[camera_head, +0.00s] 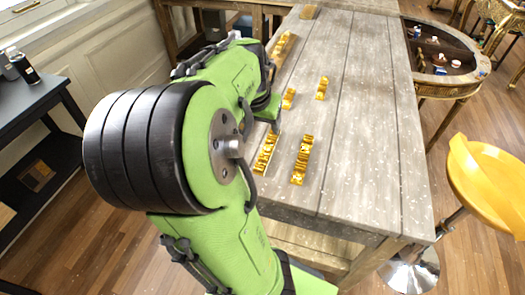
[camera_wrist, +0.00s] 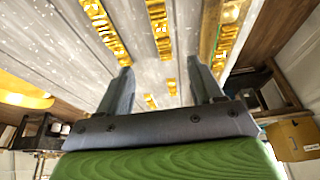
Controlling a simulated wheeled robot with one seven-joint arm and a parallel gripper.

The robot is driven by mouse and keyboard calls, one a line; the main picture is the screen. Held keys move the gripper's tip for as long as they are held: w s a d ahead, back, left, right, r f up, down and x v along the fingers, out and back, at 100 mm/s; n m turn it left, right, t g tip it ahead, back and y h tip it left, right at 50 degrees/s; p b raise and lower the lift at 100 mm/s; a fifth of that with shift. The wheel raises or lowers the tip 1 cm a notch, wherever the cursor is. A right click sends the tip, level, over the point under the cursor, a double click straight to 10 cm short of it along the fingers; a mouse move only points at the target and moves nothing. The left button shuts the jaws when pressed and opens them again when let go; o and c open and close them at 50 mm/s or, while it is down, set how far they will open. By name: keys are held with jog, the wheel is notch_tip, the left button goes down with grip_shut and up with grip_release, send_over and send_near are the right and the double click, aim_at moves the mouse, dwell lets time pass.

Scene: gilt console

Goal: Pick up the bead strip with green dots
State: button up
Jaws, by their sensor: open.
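Several gold bead strips lie on the grey plank table (camera_head: 345,140). In the head view, one strip (camera_head: 301,160) lies nearest the front, and another strip (camera_head: 266,153) is just left of it, close to my arm. Two shorter strips (camera_head: 289,98) and (camera_head: 322,88) lie farther back. The head view hides my gripper behind my arm.
A long gold piece (camera_head: 283,48) lies along the table's left edge. A yellow stool (camera_head: 490,180) stands at the right, and a round table with small items (camera_head: 442,60) at the back right. A black side table (camera_head: 30,95) stands at the left. The table's right side is clear.

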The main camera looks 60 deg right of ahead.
jog(key=b, duration=0.9)
send_over(268, 146)
jog(key=a, duration=0.3)
notch_tip(268, 146, down, 10)
jog(key=shift+s+r, duration=0.15)
jog(key=shift+r, duration=0.05)
jog(key=b+x, duration=0.2)
jog(key=x, duration=0.3)
jog(key=shift+d+f+b, duration=0.25)
jog(key=shift+b, duration=0.1)
jog(key=shift+r, duration=0.1)
jog(key=c, duration=1.2)
